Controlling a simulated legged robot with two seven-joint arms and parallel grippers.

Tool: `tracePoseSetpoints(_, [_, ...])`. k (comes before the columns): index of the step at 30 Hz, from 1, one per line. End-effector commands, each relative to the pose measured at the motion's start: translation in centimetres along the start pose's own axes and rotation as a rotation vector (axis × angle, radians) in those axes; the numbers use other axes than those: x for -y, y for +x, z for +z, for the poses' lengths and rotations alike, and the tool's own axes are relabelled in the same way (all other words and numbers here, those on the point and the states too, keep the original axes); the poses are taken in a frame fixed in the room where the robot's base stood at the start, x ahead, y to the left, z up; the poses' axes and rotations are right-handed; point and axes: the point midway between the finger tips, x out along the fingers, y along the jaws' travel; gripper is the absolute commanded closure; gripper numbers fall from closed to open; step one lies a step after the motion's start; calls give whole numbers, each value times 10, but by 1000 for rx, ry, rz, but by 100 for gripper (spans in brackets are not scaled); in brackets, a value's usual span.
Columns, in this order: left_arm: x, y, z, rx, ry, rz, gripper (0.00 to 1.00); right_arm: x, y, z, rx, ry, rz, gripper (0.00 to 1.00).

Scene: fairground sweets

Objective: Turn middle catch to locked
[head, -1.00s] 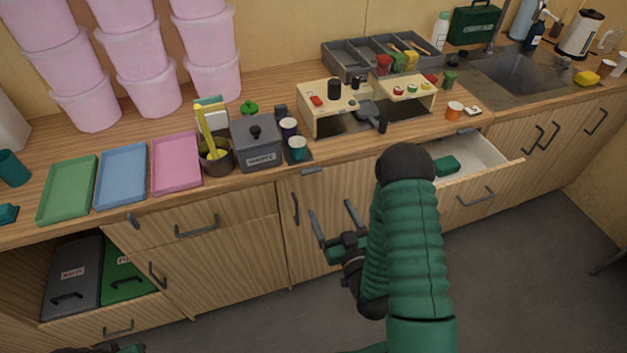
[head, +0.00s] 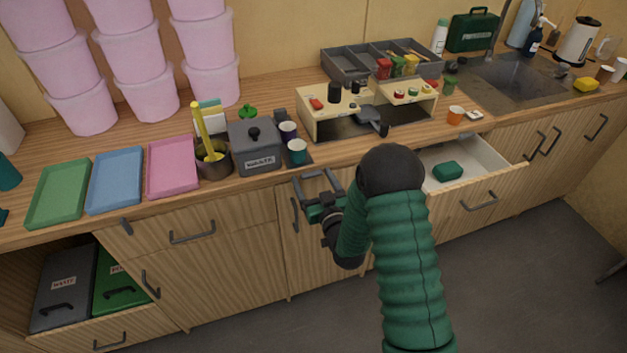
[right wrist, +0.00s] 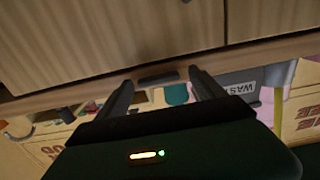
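The middle catch is a small dark grey bar under the counter's front edge. It shows in the right wrist view (right wrist: 158,79), lying crosswise between my finger ends. My right gripper (head: 316,177) is open at that edge, and it also shows in the right wrist view (right wrist: 161,83). Its fingers stand on either side of the catch with gaps, not closed on it. In the head view the fingers largely cover the catch. My left gripper is out of view.
Above the right gripper, a grey lidded pot (head: 255,148) and a teal cup (head: 297,152) stand near the counter edge. An open drawer (head: 488,186) with a green item (head: 447,171) juts out at right. Another open drawer (head: 100,320) holds bins at lower left.

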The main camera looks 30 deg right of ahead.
Motion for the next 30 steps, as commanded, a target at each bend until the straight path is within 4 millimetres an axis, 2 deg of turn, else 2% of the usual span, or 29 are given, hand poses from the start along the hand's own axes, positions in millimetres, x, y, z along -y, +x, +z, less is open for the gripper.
tracePoseSetpoints(2, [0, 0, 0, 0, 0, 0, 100, 0, 0, 0, 0, 0, 1, 33])
tracePoseSetpoints(13, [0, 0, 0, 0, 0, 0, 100, -1, 0, 0, 0, 0, 1, 82])
tracePoseSetpoints(23, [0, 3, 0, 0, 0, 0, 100, -1, 0, 2, 1, 41, 2, 82])
tracePoseSetpoints(30, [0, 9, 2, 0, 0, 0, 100, -1, 0, 6, 1, 176, 3, 82])
